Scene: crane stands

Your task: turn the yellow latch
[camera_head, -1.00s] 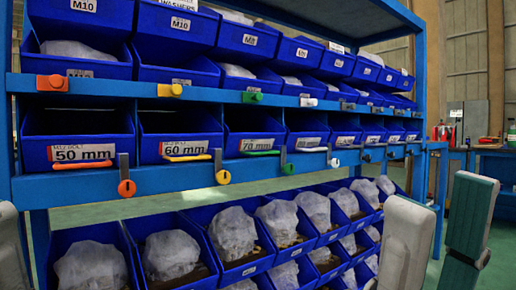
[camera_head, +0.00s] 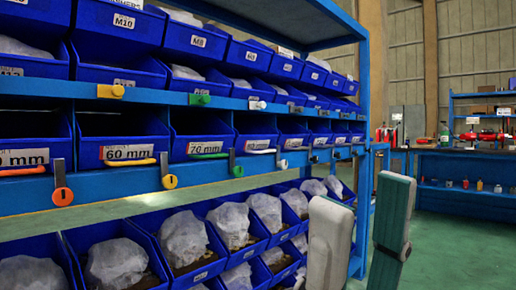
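The yellow latch (camera_head: 169,181) is a round yellow knob at the bottom of a short grey lever. The lever hangs upright on the blue rail just right of the 60 mm bin (camera_head: 95,150). A yellow bar (camera_head: 130,162) lies along that bin's lower front, and another yellow knob (camera_head: 117,91) sits on the rail above. My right gripper (camera_head: 364,195) is at the lower right, with one pale grey and one green finger pointing up and a gap between them. It is empty, well right of the latch and apart from it. My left gripper is not in view.
The blue rack (camera_head: 50,88) holds rows of blue bins. Neighbouring levers carry an orange knob (camera_head: 62,196) on the left and a green one (camera_head: 237,171) on the right. Bins with wrapped goods jut out below. A blue workbench (camera_head: 465,165) stands behind open green floor at the right.

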